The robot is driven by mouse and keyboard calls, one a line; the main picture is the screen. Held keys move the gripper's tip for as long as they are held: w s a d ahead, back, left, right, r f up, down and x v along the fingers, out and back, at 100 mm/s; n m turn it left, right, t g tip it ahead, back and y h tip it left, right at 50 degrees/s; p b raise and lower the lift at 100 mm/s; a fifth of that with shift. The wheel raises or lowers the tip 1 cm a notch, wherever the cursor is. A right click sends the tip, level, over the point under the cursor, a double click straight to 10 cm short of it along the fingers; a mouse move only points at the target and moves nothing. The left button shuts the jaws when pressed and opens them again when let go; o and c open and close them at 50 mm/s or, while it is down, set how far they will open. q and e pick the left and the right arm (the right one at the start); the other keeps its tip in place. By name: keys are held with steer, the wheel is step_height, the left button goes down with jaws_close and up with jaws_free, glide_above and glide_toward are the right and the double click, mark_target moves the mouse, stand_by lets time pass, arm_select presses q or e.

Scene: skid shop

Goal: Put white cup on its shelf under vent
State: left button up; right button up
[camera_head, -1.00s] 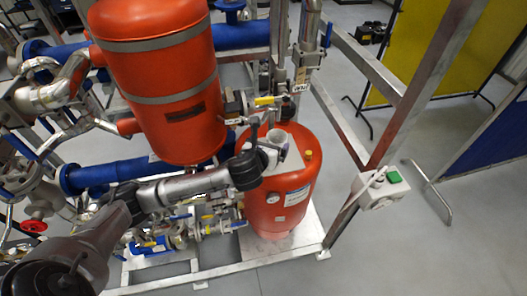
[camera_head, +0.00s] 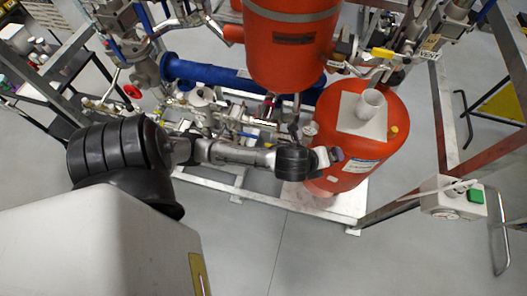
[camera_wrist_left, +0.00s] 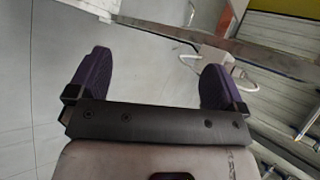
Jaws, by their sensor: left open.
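The white cup (camera_head: 371,105) stands upright on a pale square shelf plate (camera_head: 350,122) on top of the short red tank (camera_head: 385,150), in the head view. The yellow-handled vent valve (camera_head: 382,53) and its VENT tag (camera_head: 430,43) are above and behind the cup. My left gripper (camera_head: 335,158) is beside the tank, at the lower left of the plate, apart from the cup. In the left wrist view my left gripper (camera_wrist_left: 155,82) is open, with only floor between its fingers. My right gripper is not in view.
A tall red tank (camera_head: 290,40) hangs left of the cup, with blue pipe (camera_head: 220,80) and valves behind my arm. A metal frame post (camera_head: 440,110) and a grey switch box (camera_head: 452,198) with a green button are at right. The floor in front is clear.

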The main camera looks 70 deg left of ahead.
arm_select(q)
steer(key=s+d+f+n+g, duration=0.1)
steer(key=s+f+n+g, duration=0.1)
steer(key=s+n, duration=0.4)
steer(key=s+d+f+n+g+h, duration=0.1)
steer(key=s+d+f+n, duration=0.1)
steer(key=s+n, duration=0.4)
steer(key=s+d+f+n+g+h, duration=0.1)
steer(key=s+d+f+n+g, duration=0.1)
steer(key=s+f+n, duration=0.2)
steer(key=s+n, duration=0.2)
steer(key=s, duration=0.1)
steer(key=shift+s+d+f+g, duration=0.2)
steer(key=shift+f+g, duration=0.05)
steer(key=shift+g, duration=0.05)
steer(key=shift+f, duration=0.1)
